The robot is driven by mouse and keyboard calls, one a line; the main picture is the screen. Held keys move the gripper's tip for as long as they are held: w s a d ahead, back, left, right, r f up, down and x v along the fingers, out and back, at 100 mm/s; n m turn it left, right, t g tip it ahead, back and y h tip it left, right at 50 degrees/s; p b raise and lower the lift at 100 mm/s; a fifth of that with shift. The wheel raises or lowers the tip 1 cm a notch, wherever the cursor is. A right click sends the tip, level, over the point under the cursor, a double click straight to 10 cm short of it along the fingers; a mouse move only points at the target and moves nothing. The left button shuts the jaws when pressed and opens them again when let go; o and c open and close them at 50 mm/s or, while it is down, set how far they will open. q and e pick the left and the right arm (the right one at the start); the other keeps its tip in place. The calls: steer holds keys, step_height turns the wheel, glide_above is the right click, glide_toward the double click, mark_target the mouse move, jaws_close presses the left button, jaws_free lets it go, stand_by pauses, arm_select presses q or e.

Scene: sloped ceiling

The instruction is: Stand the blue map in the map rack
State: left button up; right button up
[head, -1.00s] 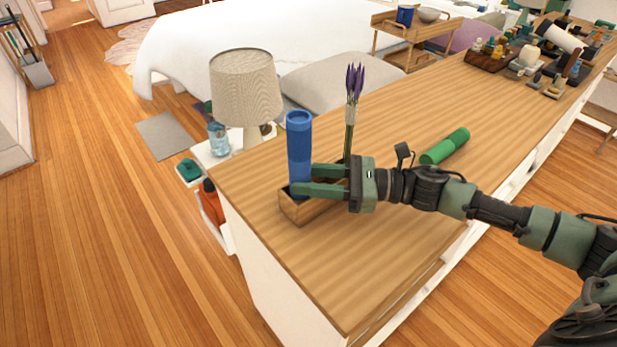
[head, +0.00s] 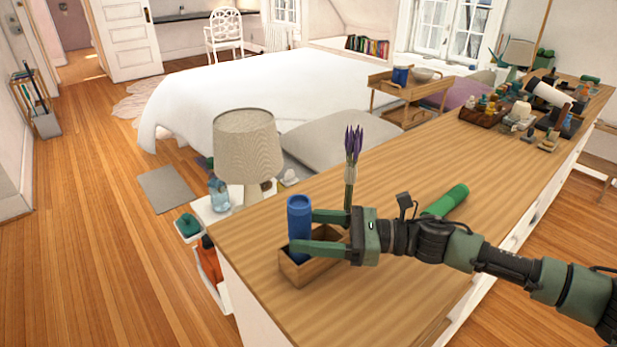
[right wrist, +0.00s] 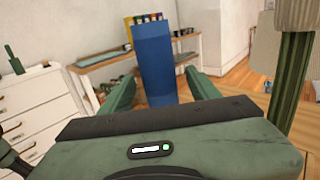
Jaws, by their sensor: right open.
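The blue map (head: 299,217) is a rolled blue cylinder. It stands upright with its lower end inside the map rack (head: 318,269), a small wooden open-topped box near the left end of the long counter. Its foot is hidden by the rack wall and a finger. My right gripper (head: 303,231) is open at the map, its fingers apart just above the rack. In the right wrist view the map (right wrist: 155,65) shows upright between and beyond the spread fingers. My left gripper is not in view.
A vase with purple flowers (head: 352,165) stands just behind the rack. A green roll (head: 446,200) lies on the counter (head: 400,300) behind my right arm. A lamp (head: 246,145) stands past the counter's left edge. The counter's front part is clear.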

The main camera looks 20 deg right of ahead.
step_height(320, 180, up, 18)
steer(key=shift+f, duration=0.15)
steer(key=shift+p, duration=0.35)
stand_by(0.3)
